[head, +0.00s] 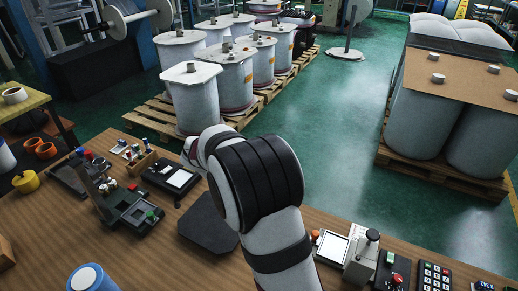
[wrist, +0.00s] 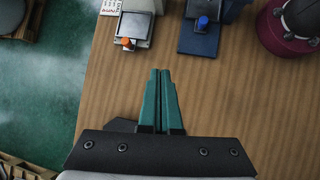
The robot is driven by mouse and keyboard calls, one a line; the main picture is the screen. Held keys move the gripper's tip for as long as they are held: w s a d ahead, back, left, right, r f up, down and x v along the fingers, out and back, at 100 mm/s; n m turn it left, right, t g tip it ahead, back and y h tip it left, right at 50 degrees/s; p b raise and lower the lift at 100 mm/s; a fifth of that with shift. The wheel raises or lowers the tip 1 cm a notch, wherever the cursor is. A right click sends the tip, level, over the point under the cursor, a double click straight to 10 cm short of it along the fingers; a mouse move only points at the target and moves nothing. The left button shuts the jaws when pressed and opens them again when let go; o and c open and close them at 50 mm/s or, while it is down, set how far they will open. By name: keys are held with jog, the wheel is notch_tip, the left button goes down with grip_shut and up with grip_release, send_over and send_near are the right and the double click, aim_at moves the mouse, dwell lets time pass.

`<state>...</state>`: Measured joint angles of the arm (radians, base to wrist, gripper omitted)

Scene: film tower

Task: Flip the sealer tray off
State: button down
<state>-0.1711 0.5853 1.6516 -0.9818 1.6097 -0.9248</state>
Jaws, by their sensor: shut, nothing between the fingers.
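I cannot tell for sure which device is the sealer. In the head view my arm hides the gripper. There, a dark device with a green button (head: 137,207) and a flat device with a white pad (head: 175,177) stand on the left.
A device with a pale panel and a lever (head: 345,247) and a keypad (head: 434,276) stand at the table's right. A blue-and-white cylinder (head: 92,279) is at front left. A dark red round object (wrist: 285,35) is at upper right. The wooden table (wrist: 230,105) is clear around the fingers.

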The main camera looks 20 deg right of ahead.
aim_at(328, 251)
jog(key=w+f+n+h, duration=0.2)
jog(key=w+f+n, duration=0.2)
jog(key=w+f, duration=0.2)
jog(key=shift+d+f+n+h, duration=0.2)
jog(key=shift+d+n+h, duration=0.1)
jog(key=shift+n+h, duration=0.1)
jog(key=x, duration=1)
jog(key=shift+f, duration=0.1)
jog(key=d, duration=0.2)
jog(key=shift+s+d, duration=0.3)
jog(key=shift+s, duration=0.1)
jog(key=shift+s+d, duration=0.2)
jog(key=shift+d, duration=0.4)
jog(key=s+d, duration=0.5)
jog(key=shift+s+d, duration=0.4)
